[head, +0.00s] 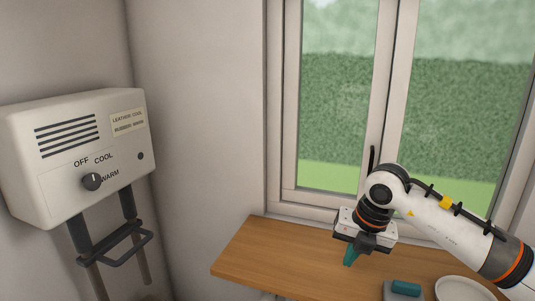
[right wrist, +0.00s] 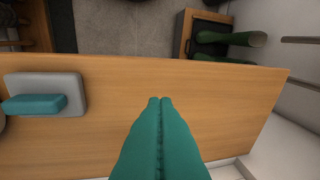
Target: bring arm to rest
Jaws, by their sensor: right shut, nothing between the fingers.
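My right gripper (head: 349,256) hangs at the end of the white arm over the wooden bench top, in front of the window. Its teal fingers point down and are pressed together with nothing between them. They fill the lower middle of the right wrist view (right wrist: 160,102). My left gripper is in neither view.
The wooden bench top (head: 265,250) holds a grey block with a teal piece (head: 405,288) and a white plate (head: 462,289). A white dial box (head: 75,135) hangs at the left. Green boots (right wrist: 232,38) lie below the bench edge. The bench top's left part is clear.

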